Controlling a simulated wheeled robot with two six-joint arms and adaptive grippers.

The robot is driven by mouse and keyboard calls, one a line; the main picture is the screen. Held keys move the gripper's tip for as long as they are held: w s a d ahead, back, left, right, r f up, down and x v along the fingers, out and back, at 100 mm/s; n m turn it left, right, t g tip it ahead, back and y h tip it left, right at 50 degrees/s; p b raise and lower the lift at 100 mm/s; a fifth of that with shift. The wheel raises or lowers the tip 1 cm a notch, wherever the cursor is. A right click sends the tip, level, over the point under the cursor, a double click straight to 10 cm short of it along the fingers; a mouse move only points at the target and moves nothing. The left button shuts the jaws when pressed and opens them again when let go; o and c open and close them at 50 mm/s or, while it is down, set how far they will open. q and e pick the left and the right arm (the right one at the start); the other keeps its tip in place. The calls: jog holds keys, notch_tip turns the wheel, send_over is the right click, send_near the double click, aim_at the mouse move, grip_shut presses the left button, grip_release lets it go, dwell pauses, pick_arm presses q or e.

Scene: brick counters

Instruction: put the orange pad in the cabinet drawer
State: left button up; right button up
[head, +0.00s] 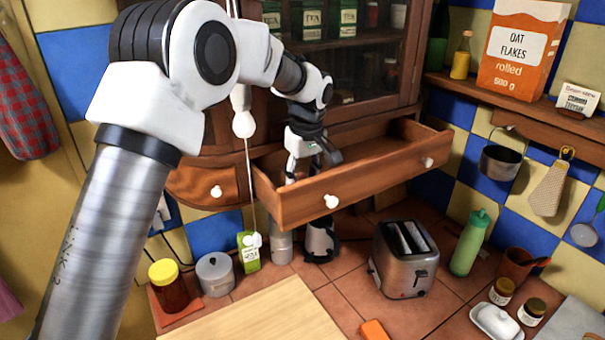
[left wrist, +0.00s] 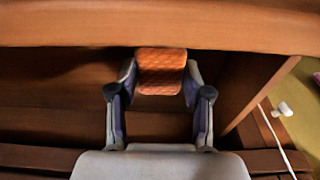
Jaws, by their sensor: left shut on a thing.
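The cabinet drawer (head: 365,192) is pulled out below the glass-fronted cabinet in the head view. My left arm reaches over and down into it, and my left gripper (head: 305,164) is partly hidden behind the drawer front. In the left wrist view my left gripper (left wrist: 160,85) is shut on the orange pad (left wrist: 160,60), one finger at each side. The pad is inside the drawer's outline, near a wooden wall (left wrist: 160,30). I cannot tell whether it touches the drawer floor. My right gripper is not in view.
A toaster (head: 404,260), a green bottle (head: 469,243), a jar with a yellow lid (head: 168,286) and a grey canister (head: 214,274) stand on the tiled counter below. A hanging cord with a white knob (head: 252,240) passes by the drawer's left end. An orange object (head: 374,330) lies in front.

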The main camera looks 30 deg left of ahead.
pick_arm(q)
jog(key=shift+s+a+f, duration=0.25)
jog(key=shift+a+f, duration=0.2)
jog(key=shift+a, duration=0.1)
jog(key=shift+a+f, duration=0.1)
jog(key=shift+a, duration=0.15)
jog(key=shift+w+d, duration=0.15)
jog(key=shift+d, duration=0.25)
jog(key=o, duration=1.2)
jog(key=shift+w+d, duration=0.15)
jog(key=shift+d, duration=0.3)
jog(key=shift+s+a, duration=0.2)
jog(key=shift+a, duration=0.3)
jog(key=shift+w+d+r+b, duration=0.1)
jog(key=shift+r+b, duration=0.3)
jog(key=shift+r, duration=0.05)
notch_tip(320, 180, up, 11)
jog(key=d+b, duration=0.1)
jog(key=b, duration=0.2)
jog(key=shift+s+d, duration=0.2)
jog(key=shift+s, duration=0.15)
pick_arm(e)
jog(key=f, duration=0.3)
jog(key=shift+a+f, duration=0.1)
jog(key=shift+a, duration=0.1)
